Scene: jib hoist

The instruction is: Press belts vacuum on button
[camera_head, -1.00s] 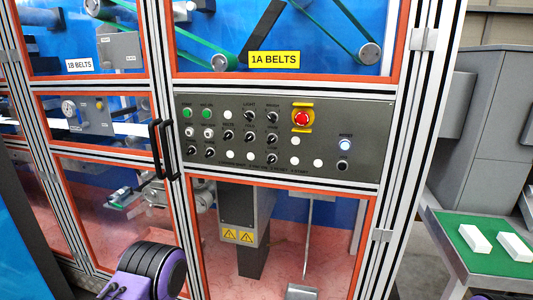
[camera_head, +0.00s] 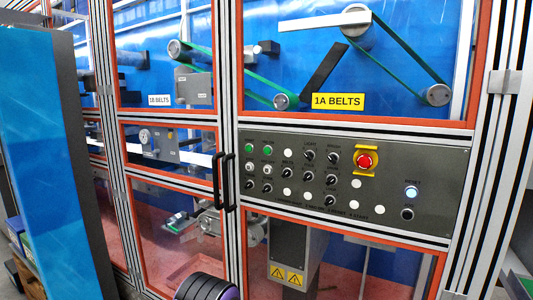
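The grey control panel (camera_head: 440,170) is on the machine front, right of centre, under the yellow "1A BELTS" sign (camera_head: 338,101). Two green buttons, a left one (camera_head: 248,149) and a right one (camera_head: 266,149), sit at its upper left. Paler buttons (camera_head: 267,170) are just below them. Several black knobs (camera_head: 333,158) and white round buttons (camera_head: 287,191) fill the middle. Most labels are too small to read, so I cannot tell which button is the belts vacuum on one. Neither gripper is in view; a black and purple part of my arm shows at the bottom edge.
A red emergency stop (camera_head: 365,161) on a yellow plate and a lit reset button (camera_head: 411,192) are on the panel's right. Black door handles (camera_head: 225,182) stick out left of the panel. A blue panel (camera_head: 45,150) stands at the far left.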

